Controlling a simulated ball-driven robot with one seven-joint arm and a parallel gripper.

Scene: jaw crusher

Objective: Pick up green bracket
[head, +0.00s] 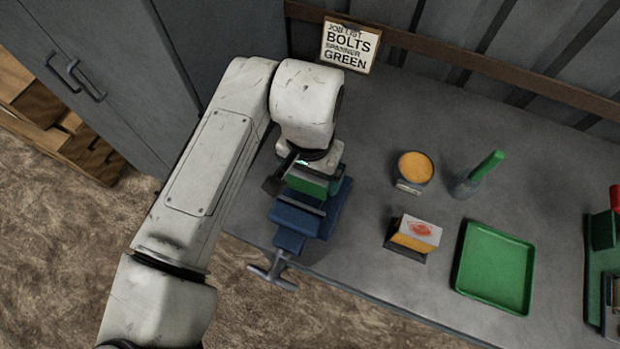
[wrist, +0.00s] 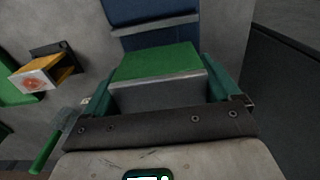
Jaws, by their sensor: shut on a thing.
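The green bracket (head: 308,182) is at the blue vise (head: 298,217) near the table's front left. In the wrist view the bracket (wrist: 158,62) shows a green top and a grey face between two teal fingers. My gripper (head: 303,170) is shut on the bracket, coming from above; its fingers also show in the wrist view (wrist: 160,88). The blue vise (wrist: 150,12) lies just beyond the bracket there. I cannot tell whether the bracket still touches the vise jaws.
A job-list sign (head: 349,44) stands behind. A grey cabinet (head: 110,70) is left.

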